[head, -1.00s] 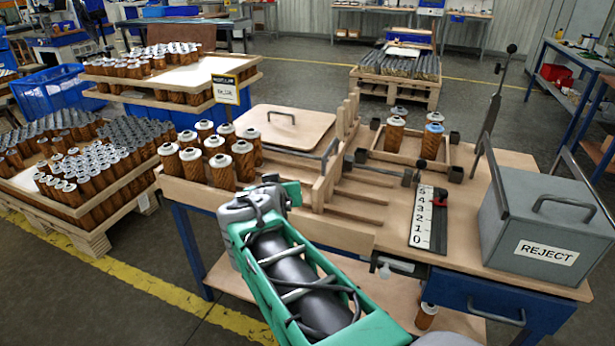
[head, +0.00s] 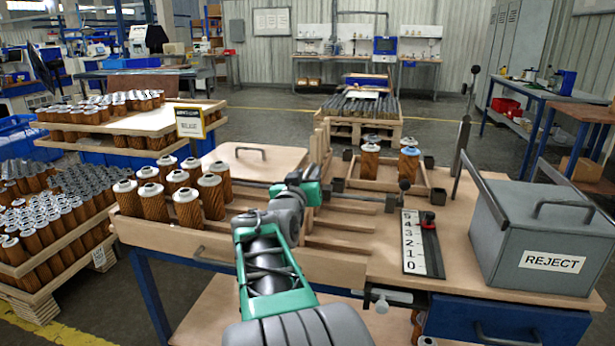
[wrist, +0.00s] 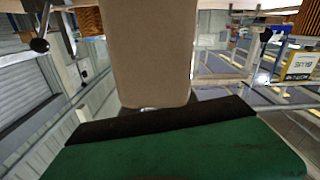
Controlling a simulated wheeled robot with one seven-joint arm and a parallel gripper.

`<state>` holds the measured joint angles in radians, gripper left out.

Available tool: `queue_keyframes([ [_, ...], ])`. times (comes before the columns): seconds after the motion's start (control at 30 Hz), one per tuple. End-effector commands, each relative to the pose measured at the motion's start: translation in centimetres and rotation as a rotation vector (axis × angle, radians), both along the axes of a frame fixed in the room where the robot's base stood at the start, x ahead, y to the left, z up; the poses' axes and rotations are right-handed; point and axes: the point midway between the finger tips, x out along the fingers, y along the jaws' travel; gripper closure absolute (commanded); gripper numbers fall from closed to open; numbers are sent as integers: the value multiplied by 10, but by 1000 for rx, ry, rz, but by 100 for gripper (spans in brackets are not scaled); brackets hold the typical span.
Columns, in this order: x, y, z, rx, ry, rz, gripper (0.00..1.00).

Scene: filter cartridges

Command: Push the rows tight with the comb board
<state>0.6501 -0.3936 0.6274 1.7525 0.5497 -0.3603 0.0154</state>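Several brown cartridges with pale caps (head: 153,203) stand in uneven rows at the left of the bench. To their right, pale wooden slats (head: 345,228) lie parallel, with a notched upright wooden piece (head: 321,142) behind; I cannot tell for certain which piece is the comb board. My arm reaches over the bench, its green end (head: 309,193) beside the upright wood. The fingertips are hidden in the head view. In the wrist view, a beige slab (wrist: 155,50) fills the upper middle, close against a dark-edged green part. Whether the gripper grips anything cannot be seen.
A flat board with a handle (head: 250,168) lies behind the cartridges. A tray (head: 345,186) holds a few more cartridges, one blue-topped (head: 409,165). A numbered scale (head: 413,240) and a grey REJECT box (head: 545,240) occupy the right side. Bare bench lies between scale and box.

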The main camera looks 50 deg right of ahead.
Motion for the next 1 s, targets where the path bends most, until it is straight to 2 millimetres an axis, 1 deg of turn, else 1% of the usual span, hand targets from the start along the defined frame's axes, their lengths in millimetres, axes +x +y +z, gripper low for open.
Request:
queue_keyframes([
  [0.17, 0, 0, 0, 0, 0, 0, 67],
  [0.57, -1, 0, 0, 0, 0, -1, 99],
  [1.0, -1, 0, 0, 1, 0, -1, 100],
])
